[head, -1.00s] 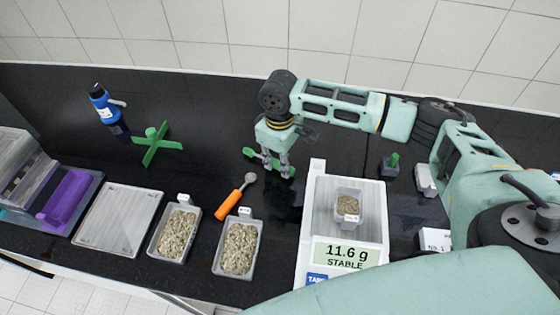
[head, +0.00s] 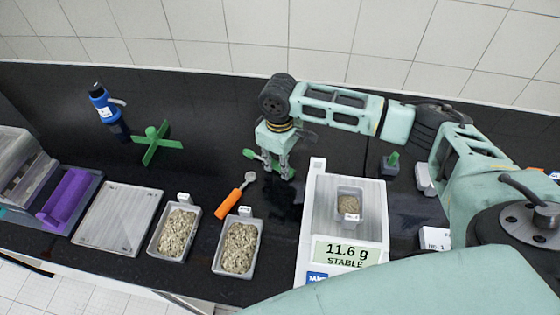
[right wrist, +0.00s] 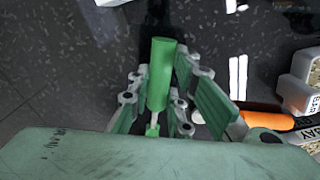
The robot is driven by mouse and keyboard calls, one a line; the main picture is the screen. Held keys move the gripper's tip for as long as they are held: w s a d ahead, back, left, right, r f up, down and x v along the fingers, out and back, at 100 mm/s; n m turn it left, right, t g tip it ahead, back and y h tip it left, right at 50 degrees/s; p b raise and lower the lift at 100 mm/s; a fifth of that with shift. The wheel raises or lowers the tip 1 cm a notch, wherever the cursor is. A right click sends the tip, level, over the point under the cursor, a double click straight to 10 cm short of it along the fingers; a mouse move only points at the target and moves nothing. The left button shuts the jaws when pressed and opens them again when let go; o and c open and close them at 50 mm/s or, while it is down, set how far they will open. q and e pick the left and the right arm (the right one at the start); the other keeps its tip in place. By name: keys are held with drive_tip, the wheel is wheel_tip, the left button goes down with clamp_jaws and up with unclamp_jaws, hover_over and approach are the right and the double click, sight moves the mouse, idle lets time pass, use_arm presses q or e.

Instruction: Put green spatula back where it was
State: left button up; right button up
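The green spatula (head: 249,153) lies on the black bench left of the scale, partly hidden by my right gripper. My right gripper (head: 277,170) points down over it, with its fingers apart on either side. In the right wrist view, the spatula's green handle (right wrist: 161,75) runs between the spread fingers of the right gripper (right wrist: 165,95), with a gap showing beside it. Its thin shaft end is partly hidden by the gripper body. My left gripper is not in view.
The scale (head: 312,225) reads 11.6 g and bears a small tray (head: 349,203). An orange-handled scoop (head: 230,204) lies beside two filled trays (head: 178,232) (head: 239,245). A dark block with a green top (head: 391,164) stands right.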

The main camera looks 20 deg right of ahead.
drive_tip(key=o, duration=0.5)
wheel_tip(320, 180, up, 12)
idle(0.5)
drive_tip(key=shift+a, duration=0.1)
